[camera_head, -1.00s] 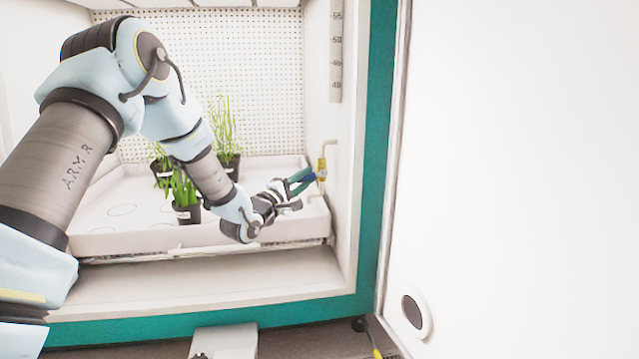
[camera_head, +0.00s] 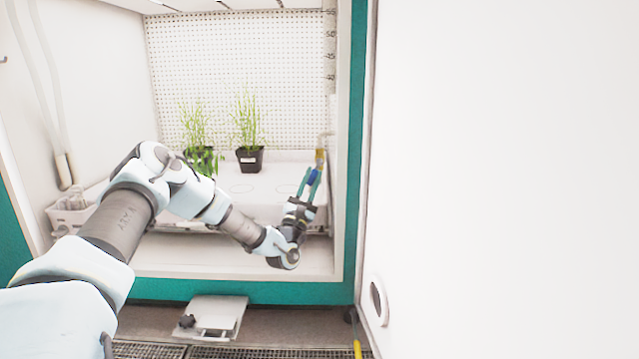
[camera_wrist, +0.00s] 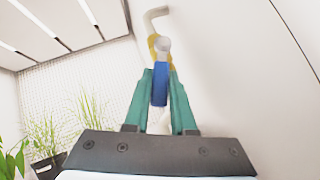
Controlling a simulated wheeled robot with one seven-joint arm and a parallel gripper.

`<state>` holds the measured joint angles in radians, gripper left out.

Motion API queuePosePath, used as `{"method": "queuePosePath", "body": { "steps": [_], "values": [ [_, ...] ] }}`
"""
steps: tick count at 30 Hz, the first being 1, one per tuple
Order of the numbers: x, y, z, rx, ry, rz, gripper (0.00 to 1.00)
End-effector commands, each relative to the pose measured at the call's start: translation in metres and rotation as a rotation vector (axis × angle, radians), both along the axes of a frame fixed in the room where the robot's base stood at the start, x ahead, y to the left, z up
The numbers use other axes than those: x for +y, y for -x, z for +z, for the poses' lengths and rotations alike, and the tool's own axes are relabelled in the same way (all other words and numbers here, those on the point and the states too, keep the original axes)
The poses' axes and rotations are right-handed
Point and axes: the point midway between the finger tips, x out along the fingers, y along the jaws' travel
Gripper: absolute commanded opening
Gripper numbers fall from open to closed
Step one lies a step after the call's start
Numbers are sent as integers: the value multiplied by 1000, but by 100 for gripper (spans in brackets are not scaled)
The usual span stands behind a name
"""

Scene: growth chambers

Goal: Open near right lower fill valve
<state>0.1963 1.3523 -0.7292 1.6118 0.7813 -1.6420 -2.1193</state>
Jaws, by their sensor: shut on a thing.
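The fill valve is a brass-coloured body (camera_head: 320,156) on a pipe at the chamber's right wall, above the tray's right end. In the wrist view its yellow body (camera_wrist: 155,50) hangs below a bent pale pipe (camera_wrist: 155,14). Its blue handle (camera_wrist: 159,85) points toward me, between the two green fingers. My gripper (camera_head: 312,178) has its teal fingers shut on the blue handle. It also fills the lower middle of the wrist view (camera_wrist: 160,95). The fingers hide the handle's sides.
A white tray (camera_head: 270,190) holds potted plants (camera_head: 249,158) left of my gripper. A white door (camera_head: 500,180) stands open at the right, beside the teal frame (camera_head: 357,150). A small basket (camera_head: 72,212) is at the chamber's left. A small white platform (camera_head: 215,315) sits below the sill.

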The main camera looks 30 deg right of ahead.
Motion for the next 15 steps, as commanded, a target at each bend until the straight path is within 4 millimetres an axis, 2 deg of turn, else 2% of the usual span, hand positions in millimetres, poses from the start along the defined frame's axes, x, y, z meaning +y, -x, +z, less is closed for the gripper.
{"method": "queuePosePath", "body": {
  "steps": [2,15],
  "values": [
    [-2,0,-6,31,54,-1,0],
    [-11,4,-5,136,249,-1,0]
  ]
}}
